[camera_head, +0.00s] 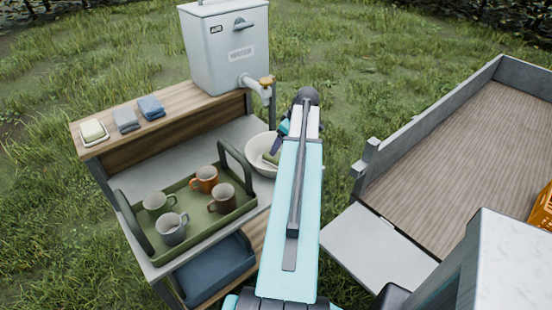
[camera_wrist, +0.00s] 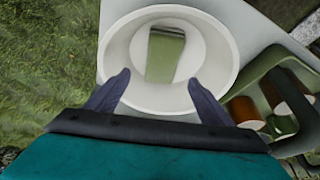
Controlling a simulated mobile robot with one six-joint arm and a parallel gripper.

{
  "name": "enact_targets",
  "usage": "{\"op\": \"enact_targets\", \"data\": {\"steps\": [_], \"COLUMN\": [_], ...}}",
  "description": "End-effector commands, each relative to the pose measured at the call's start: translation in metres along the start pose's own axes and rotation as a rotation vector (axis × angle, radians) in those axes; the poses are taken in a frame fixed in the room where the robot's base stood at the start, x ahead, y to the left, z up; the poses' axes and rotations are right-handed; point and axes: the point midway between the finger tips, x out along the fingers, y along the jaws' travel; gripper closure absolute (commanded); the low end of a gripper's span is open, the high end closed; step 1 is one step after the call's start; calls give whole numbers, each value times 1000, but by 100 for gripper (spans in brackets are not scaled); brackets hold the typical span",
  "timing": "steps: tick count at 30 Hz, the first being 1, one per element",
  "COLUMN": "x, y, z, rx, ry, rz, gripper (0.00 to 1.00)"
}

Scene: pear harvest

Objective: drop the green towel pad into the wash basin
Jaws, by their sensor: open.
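The green towel pad (camera_wrist: 165,55) lies inside the white wash basin (camera_wrist: 112,52), on its floor and reaching toward the far wall in the wrist view. In the head view the basin (camera_head: 251,160) stands on the grey counter below the water tap, partly hidden by my arm, with a bit of green pad (camera_head: 271,158) showing. My gripper (camera_wrist: 158,92) is open and empty, its two fingers spread over the near rim of the basin, apart from the pad. In the head view my gripper (camera_head: 279,143) is mostly hidden behind my arm.
A green tray (camera_head: 233,216) with several mugs stands left of the basin. A water tank (camera_head: 225,50) with a tap (camera_head: 262,83) is behind. A blue folded cloth (camera_head: 151,107), a grey one (camera_head: 126,120) and a soap dish (camera_head: 94,132) lie on the wooden shelf. A trailer (camera_head: 450,150) is at right.

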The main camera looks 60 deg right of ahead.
Motion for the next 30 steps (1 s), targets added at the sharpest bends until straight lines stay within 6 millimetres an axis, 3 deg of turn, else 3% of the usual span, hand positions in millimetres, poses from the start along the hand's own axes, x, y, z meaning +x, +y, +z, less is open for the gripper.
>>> {"op": "enact_targets", "data": {"steps": [30], "x": [-102], "y": [0], "z": [-3], "rx": [-1], "ry": [1], "rz": [1], "gripper": [26]}}
